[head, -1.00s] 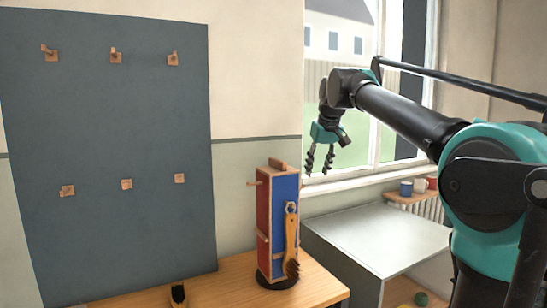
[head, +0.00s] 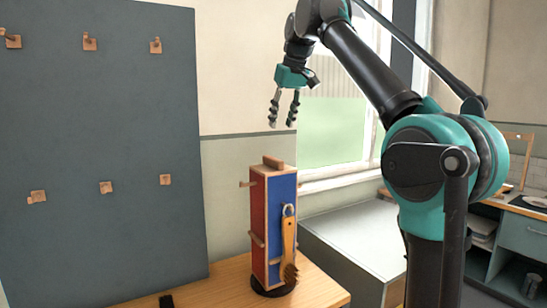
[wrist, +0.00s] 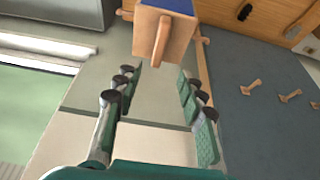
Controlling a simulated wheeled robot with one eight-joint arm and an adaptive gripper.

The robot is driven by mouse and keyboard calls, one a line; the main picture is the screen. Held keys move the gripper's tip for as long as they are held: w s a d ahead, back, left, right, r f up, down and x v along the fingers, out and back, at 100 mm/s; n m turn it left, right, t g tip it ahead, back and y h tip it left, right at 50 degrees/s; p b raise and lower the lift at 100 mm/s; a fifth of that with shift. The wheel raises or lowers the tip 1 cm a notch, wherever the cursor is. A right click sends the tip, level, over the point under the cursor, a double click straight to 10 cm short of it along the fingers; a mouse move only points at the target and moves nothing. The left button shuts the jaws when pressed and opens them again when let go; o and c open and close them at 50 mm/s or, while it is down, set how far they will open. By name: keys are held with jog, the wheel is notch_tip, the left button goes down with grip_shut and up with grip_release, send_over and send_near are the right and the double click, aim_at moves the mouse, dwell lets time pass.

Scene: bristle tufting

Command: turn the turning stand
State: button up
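The turning stand (head: 259,226) is an upright box on a round dark base on the wooden table. A red face and a blue face show in the head view, with a wooden handle block on top. In the wrist view the stand's top handle (wrist: 163,40) lies ahead, beyond the spread fingers (wrist: 155,110). The stand's far faces are hidden.
A blue-grey board (head: 100,130) with several wooden pegs stands at the left behind the table (head: 215,285). A dark object (head: 166,300) lies at the table's front edge. A grey cabinet (head: 350,240) and a window are to the right.

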aim_at(274, 158)
jog(key=x, duration=1.3)
jog(key=shift+f, duration=0.25)
grip_shut()
